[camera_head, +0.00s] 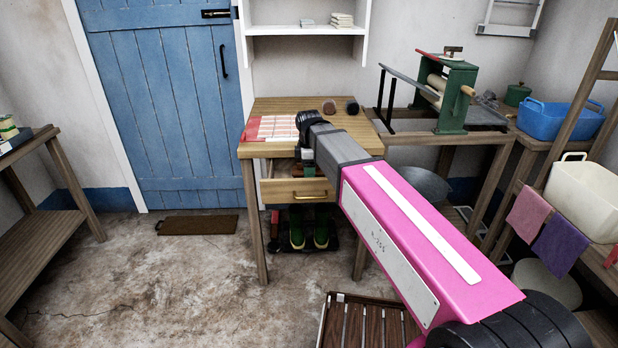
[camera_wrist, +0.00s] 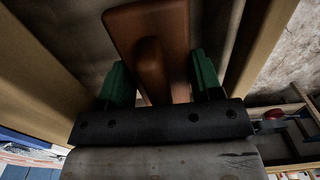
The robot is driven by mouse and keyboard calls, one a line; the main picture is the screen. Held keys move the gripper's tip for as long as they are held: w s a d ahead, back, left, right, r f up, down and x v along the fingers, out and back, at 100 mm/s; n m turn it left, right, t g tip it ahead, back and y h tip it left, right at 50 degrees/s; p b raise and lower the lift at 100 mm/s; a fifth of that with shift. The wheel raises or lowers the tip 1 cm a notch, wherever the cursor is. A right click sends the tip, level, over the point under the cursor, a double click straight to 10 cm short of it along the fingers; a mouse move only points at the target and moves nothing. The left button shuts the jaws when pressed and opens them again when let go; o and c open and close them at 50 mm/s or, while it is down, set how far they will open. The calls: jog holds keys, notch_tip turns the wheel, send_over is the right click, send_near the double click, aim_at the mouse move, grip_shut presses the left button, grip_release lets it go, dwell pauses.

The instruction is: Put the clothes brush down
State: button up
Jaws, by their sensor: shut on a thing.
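The clothes brush (camera_wrist: 122,22) shows in the wrist view as a reddish-brown wooden piece with a raised grip. My gripper (camera_wrist: 161,72) has its green fingers on either side of that grip and is shut on it. Pale wooden walls stand to the left and right of the brush, with a grey surface beyond it. In the head view my gripper (camera_head: 307,160) is low at the open drawer (camera_head: 296,191) of the wooden table (camera_head: 268,105). The brush is hidden there by my arm. I cannot tell whether it touches the drawer floor.
On the tabletop are a red-and-white checked cloth (camera_head: 272,128) and two small dark round things (camera_head: 330,107). Green boots (camera_head: 297,228) stand below the drawer. A green mangle (camera_head: 455,95) is on the stand to the right. A slatted wooden piece (camera_head: 365,325) lies in front.

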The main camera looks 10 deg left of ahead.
jog(key=shift+f, duration=1.75)
jog(key=shift+f, duration=0.1)
jog(key=o, duration=0.7)
notch_tip(320, 180, up, 12)
jog(key=shift+r, duration=0.15)
